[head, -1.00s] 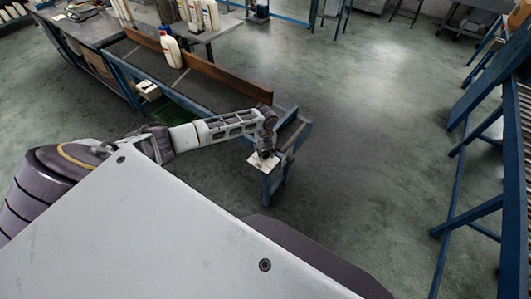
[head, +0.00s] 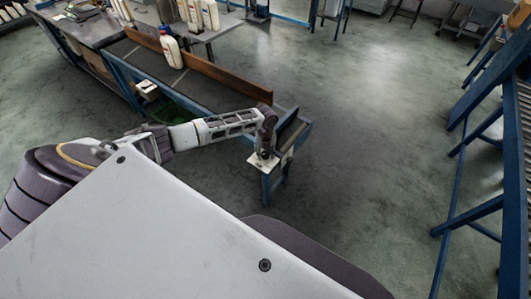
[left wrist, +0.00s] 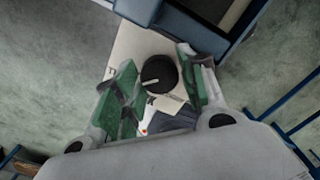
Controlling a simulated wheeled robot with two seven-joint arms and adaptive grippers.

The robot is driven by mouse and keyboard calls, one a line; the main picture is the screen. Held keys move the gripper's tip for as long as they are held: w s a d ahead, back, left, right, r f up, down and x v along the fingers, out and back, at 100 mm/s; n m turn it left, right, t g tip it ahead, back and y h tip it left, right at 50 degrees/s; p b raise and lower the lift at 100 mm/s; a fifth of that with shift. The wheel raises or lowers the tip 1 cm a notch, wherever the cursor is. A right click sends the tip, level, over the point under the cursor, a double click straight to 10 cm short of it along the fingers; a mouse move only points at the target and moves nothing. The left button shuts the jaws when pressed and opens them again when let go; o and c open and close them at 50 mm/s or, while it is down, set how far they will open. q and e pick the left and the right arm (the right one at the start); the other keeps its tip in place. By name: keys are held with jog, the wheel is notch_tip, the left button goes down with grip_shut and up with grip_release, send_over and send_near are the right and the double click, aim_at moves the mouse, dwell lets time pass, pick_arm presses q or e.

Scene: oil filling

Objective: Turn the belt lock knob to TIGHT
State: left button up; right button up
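The belt lock knob (left wrist: 159,75) is a round black knob with a pale pointer line, on a light panel (left wrist: 133,46) in the left wrist view. The panel also shows in the head view (head: 257,161) at the near end of the conveyor. My left gripper (left wrist: 157,78) is open, with its green-padded fingers on either side of the knob. A gap shows between the knob and each finger. The printing on the panel is too small to read. In the head view my left gripper (head: 265,147) is over the panel. My right gripper is not in view.
The belt conveyor (head: 215,92) has a brown side rail and a blue frame. A white bottle with a red label (head: 171,50) stands on it. Several bottles stand on a table behind. A blue roller frame (head: 470,205) is at the right, with clear floor between.

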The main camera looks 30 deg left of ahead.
aim_at(266, 154)
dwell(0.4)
pick_arm(q)
notch_tip(266, 154, up, 12)
dwell(0.7)
jog(key=shift+d, duration=0.1)
dwell(0.4)
